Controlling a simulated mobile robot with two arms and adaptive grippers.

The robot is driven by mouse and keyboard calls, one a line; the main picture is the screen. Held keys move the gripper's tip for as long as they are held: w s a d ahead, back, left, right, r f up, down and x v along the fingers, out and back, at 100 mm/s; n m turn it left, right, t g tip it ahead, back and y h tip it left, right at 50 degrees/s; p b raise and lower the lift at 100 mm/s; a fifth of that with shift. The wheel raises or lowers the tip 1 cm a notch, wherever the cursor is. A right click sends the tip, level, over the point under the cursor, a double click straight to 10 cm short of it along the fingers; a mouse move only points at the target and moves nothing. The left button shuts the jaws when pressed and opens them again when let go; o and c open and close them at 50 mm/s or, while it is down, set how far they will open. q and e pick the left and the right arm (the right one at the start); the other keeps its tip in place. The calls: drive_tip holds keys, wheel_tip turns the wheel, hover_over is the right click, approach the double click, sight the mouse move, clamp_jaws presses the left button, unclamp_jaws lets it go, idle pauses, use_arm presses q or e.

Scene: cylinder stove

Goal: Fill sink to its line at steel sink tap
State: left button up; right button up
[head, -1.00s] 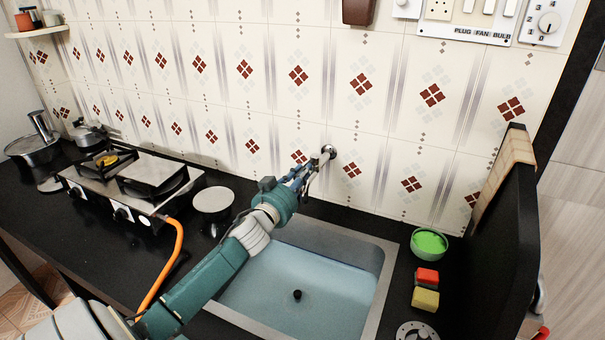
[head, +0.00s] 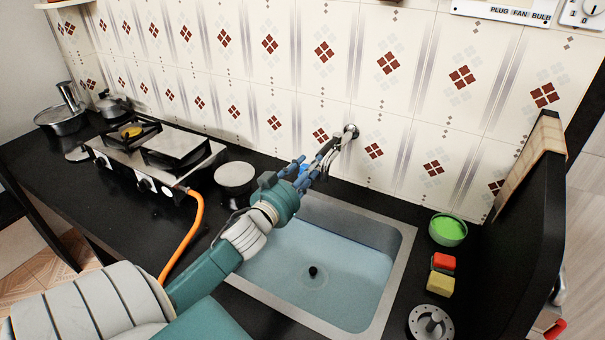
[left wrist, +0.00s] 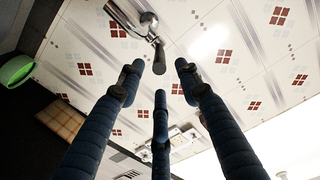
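The steel tap (head: 350,132) sticks out of the tiled wall above the back of the sink. The sink (head: 400,262) has a steel rim and a pale blue inside with a dark round drain or plug. I cannot make out a fill line or tell the water level. My left gripper (head: 318,165) is just in front of the tap, to its lower left, and its fingers partly hide it. In the left wrist view, the gripper's fingers (left wrist: 168,72) are spread and empty, and the tap (left wrist: 135,20) is just beyond the fingertips. My right gripper is not in view.
A green bowl (head: 448,229), a red block (head: 443,262) and a yellow block (head: 440,284) stand right of the sink. A dark upright panel (head: 530,215) bounds that side. A gas stove (head: 150,160) with an orange hose (head: 195,230) stands left, near a round pale-topped object (head: 234,176).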

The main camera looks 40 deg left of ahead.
use_arm(q)
drive_tip(key=shift+v, duration=1.7)
drive_tip(key=p, duration=0.2)
approach(330, 146)
drive_tip(key=x, duration=0.6)
drive_tip(key=shift+a+f, duration=0.3)
drive_tip(key=shift+f, duration=0.1)
clamp_jaws()
